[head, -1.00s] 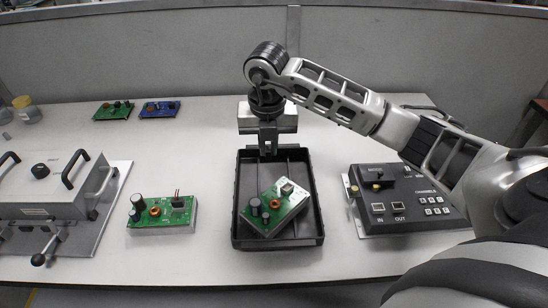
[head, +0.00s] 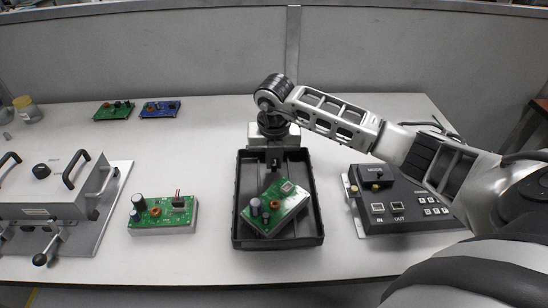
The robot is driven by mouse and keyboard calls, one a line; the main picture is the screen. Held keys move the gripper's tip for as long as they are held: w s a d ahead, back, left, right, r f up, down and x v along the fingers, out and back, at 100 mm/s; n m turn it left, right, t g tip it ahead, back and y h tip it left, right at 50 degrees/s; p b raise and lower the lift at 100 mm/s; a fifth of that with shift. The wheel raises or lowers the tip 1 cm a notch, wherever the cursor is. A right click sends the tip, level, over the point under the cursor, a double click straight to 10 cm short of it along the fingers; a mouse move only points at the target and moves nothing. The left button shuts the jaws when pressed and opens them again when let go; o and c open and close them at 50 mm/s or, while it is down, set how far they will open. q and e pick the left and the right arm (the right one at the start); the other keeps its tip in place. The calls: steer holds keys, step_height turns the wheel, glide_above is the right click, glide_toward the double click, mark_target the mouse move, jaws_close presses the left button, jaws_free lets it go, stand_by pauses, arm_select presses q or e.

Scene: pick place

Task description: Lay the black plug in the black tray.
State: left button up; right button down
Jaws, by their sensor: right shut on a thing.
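The black tray (head: 239,215) stands in the middle of the table, and a green circuit board (head: 290,208) lies tilted across its near part. My right gripper (head: 274,163) points down over the far part of the tray. It is shut on the black plug, which is small and hard to make out against the dark tray. I cannot tell whether the plug touches the tray floor. My left gripper is not in view.
A green board on a pale block (head: 162,232) is left of the tray. A grey fixture with handles (head: 50,195) stands far left, a dark control box (head: 400,200) right. Two small boards (head: 160,109) lie at the back left. The table's front strip is clear.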

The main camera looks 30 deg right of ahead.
mark_target(274, 177)
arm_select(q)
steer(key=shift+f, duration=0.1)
arm_select(e)
steer(key=shift+f, duration=0.3)
steer(key=c, duration=1.5)
jaws_free()
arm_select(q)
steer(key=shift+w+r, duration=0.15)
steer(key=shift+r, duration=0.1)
arm_select(e)
steer(key=shift+r, duration=0.25)
steer(key=r, duration=0.4)
steer(key=s+r, duration=0.1)
steer(key=r, duration=0.7)
steer(key=shift+s+a+r, duration=0.15)
steer(key=shift+a+r, duration=0.1)
steer(key=shift+a, duration=0.15)
steer(key=shift+f, duration=0.1)
